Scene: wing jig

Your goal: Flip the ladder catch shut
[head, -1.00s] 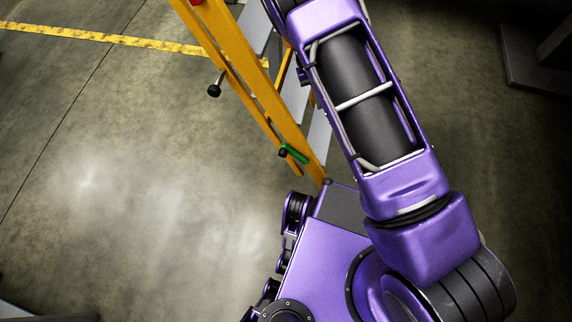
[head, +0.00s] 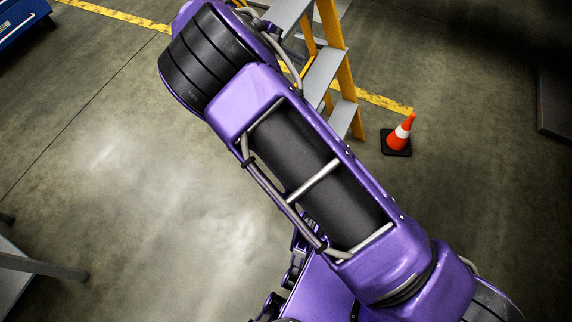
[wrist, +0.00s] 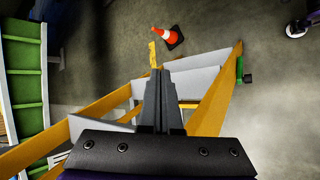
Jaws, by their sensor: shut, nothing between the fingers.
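The yellow ladder (head: 347,80) with grey steps stands at the top of the head view, partly behind my arm. In the wrist view the ladder (wrist: 217,103) spreads across the middle, beyond my gripper. A small green lever (wrist: 239,67), which looks like the catch, sits by the right yellow rail near its upper end, with a black knob beside it. I cannot tell how far it is turned. My gripper (wrist: 159,73) is shut and empty, left of the lever and apart from it in the picture. The head view does not show the gripper or the lever.
An orange and white cone (head: 401,132) stands on the floor right of the ladder; it also shows in the wrist view (wrist: 168,36). A green rack (wrist: 25,88) is at the wrist view's left edge. Open concrete floor lies left of my arm.

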